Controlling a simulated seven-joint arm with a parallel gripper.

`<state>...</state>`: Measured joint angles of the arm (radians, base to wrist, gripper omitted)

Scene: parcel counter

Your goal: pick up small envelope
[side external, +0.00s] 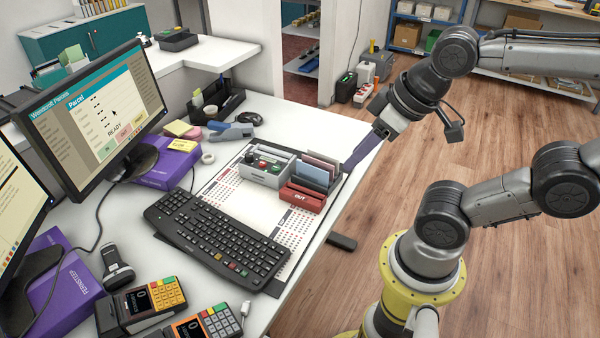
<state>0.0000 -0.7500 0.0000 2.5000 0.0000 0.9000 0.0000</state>
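Several envelopes stand upright in a red holder marked OUT (303,198) near the counter's right edge. A blue envelope (312,177) is in front, with pinkish-brown ones (323,161) behind. I cannot tell which is the small envelope. My gripper (352,163) reaches down from the upper right to just right of the holder, by the counter edge. A flat purple-grey piece extends from its dark end; I cannot tell whether this is a finger or something held. The gap between the fingers does not show.
A grey holder (266,167) stands left of the red one, on a printed desk mat (245,202). A black keyboard (217,238) lies in front. Monitors (100,112) and purple boxes (168,166) are at left. Card terminals (150,303) sit at the front. Open floor lies right of the counter.

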